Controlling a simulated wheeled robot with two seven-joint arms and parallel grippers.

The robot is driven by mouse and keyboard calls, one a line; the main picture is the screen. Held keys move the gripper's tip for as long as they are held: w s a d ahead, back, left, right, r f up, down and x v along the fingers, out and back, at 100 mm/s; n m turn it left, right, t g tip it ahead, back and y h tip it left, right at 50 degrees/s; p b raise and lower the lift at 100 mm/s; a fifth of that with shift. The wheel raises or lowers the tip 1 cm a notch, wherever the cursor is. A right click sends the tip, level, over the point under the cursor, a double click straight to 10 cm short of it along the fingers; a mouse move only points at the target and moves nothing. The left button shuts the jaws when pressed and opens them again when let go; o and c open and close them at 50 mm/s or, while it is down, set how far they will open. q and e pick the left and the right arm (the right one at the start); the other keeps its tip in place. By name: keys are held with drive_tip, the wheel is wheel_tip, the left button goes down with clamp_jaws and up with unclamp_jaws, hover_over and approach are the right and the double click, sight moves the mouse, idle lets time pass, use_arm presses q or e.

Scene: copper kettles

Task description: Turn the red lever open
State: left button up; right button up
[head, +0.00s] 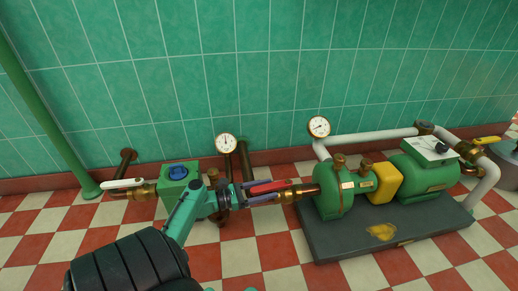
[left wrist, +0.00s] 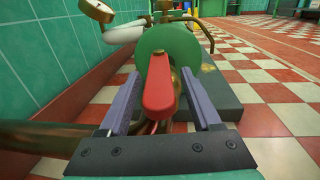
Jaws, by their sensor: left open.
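The red lever (head: 268,187) sits on the pipe between the green valve box and the green pump, partly hidden by my gripper in the head view. In the left wrist view the red lever (left wrist: 159,88) points toward the camera, between the two purple fingers. My left gripper (head: 284,191) is open around the lever, with one finger on each side. In the left wrist view, gaps show between the lever and the fingers of my left gripper (left wrist: 160,88). My right gripper is not in view.
The green pump (head: 334,202) stands on a dark plinth (head: 345,239) to the right. A white-handled valve (head: 123,184) and a green box with a blue knob (head: 179,172) are to the left. Two gauges and pipes line the tiled wall. The checkered floor in front is clear.

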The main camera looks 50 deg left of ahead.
use_arm(q)
drive_tip(key=p+v, duration=0.4)
drive_tip(key=v, duration=1)
